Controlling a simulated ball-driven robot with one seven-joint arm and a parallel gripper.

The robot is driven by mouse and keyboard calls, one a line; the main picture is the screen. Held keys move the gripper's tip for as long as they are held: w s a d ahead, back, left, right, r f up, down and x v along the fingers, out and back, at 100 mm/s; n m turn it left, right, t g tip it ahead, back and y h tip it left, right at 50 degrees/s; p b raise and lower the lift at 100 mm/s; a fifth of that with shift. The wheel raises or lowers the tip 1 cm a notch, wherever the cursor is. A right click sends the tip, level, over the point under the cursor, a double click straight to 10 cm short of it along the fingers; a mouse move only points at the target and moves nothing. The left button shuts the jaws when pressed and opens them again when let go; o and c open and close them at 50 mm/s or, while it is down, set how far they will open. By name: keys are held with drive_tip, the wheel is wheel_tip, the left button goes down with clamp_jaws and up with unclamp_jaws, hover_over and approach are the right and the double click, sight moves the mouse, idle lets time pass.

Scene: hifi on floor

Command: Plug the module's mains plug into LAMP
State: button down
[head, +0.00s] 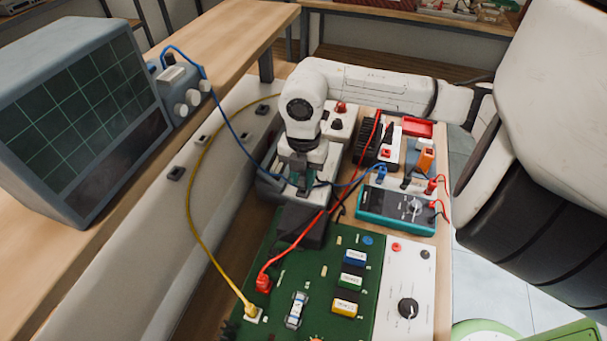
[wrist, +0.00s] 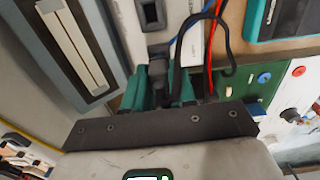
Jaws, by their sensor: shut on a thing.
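My gripper (head: 303,185) points down behind the green board, between the pale wall trunking and the instruments. In the wrist view its two green fingers (wrist: 160,90) are shut on a dark grey mains plug (wrist: 158,70). A black cord (wrist: 228,45) loops to the right of the plug. One dark socket (wrist: 152,14) lies beyond the plug in the wrist view, apart from it. Dark sockets sit along the trunking in the head view, such as a near one (head: 175,173), a middle one (head: 202,140) and a far one (head: 262,109). I cannot read a LAMP label.
A large oscilloscope (head: 75,120) stands at left. A yellow lead (head: 190,205), a blue lead (head: 228,120) and red leads (head: 300,238) cross near my arm. The green board (head: 275,300) and teal multimeter (head: 400,207) stand close on the bench.

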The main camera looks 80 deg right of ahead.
drive_tip(key=shift+f+b, duration=0.5)
drive_tip(key=shift+f, duration=0.05)
idle(0.9)
drive_tip(key=shift+f+b, duration=0.2)
drive_tip(key=shift+b, duration=0.7)
idle(2.7)
drive_tip(key=c, duration=0.8)
unclamp_jaws()
drive_tip(key=shift+c, duration=0.2)
wheel_tip(320, 180, up, 10)
drive_tip(key=shift+r+b, duration=0.2)
drive_tip(key=shift+b, duration=0.2)
drive_tip(key=shift+r+p, duration=1.05)
drive_tip(key=shift+r, duration=1.65)
